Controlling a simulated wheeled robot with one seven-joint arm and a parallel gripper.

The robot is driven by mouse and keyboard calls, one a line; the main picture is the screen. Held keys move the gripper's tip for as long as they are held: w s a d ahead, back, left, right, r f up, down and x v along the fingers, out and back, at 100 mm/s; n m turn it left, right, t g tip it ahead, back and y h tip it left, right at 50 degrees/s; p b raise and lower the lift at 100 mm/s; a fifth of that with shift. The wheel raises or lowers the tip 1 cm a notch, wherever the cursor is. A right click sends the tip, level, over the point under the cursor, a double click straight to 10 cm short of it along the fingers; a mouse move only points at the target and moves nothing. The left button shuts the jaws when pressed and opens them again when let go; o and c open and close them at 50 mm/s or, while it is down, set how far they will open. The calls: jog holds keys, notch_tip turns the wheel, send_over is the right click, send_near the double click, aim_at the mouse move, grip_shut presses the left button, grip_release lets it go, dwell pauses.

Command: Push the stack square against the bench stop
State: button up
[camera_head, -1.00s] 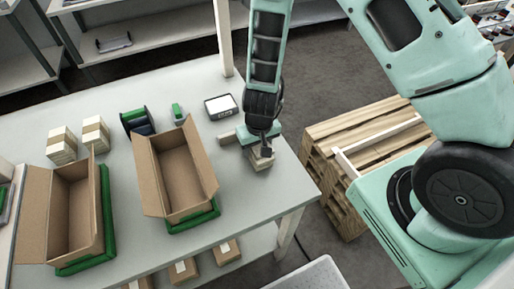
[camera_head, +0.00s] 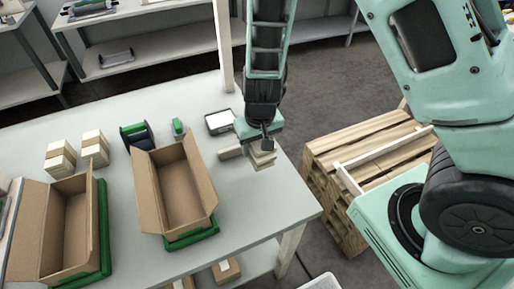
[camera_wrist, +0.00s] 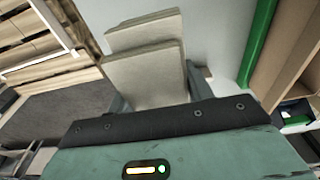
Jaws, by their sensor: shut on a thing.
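The stack of pale beige slabs (camera_head: 262,161) is at the right end of the bench (camera_head: 257,205). In the wrist view the stack (camera_wrist: 145,78) shows at least two layers, the farther one offset from the nearer. My gripper (camera_head: 266,143) is shut on the stack, with a teal finger on each side in the wrist view (camera_wrist: 157,95). A short beige bar, apparently the bench stop (camera_head: 231,153), lies just left of the stack. I cannot tell whether they touch. My gripper hides the stack's far side.
Two open cartons, one nearer (camera_head: 180,190) and one at left (camera_head: 68,232), sit on green trays. Small beige stacks (camera_head: 61,158), a dark-and-green holder (camera_head: 137,134) and a tablet (camera_head: 219,122) stand behind. A wooden pallet (camera_head: 345,190) is right of the bench. Bare bench lies in front of the stack.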

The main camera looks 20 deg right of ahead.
jog(key=shift+w+f+b, duration=0.15)
jog(key=shift+f+b, duration=2.6)
jog(key=shift+f, duration=0.8)
jog(key=shift+w+r+p, duration=0.1)
jog(key=shift+w+p, duration=0.4)
jog(key=shift+w, duration=0.7)
jog(key=shift+s, duration=0.3)
jog(key=o, duration=1.2)
jog(key=shift+f, duration=0.2)
jog(key=shift+c, duration=0.2)
jog(key=shift+r, duration=0.1)
jog(key=r, duration=0.5)
jog(key=s+r+p, duration=0.1)
jog(key=r, duration=0.5)
jog(key=s+r+p, duration=0.1)
jog(key=r, duration=0.5)
jog(key=shift+s, duration=0.1)
jog(key=s+a+r+n, duration=0.2)
jog(key=s, duration=0.4)
jog(key=s+a+r+n+g, duration=0.1)
jog(key=s+a+r+n, duration=0.1)
jog(key=s, duration=0.5)
jog(key=s+a+r+n, duration=0.1)
jog(key=s+a+n, duration=0.1)
jog(key=s, duration=0.5)
jog(key=shift+a+r+n+y, duration=0.15)
jog(key=shift+r+n+y, duration=0.2)
jog(key=shift+n, duration=0.55)
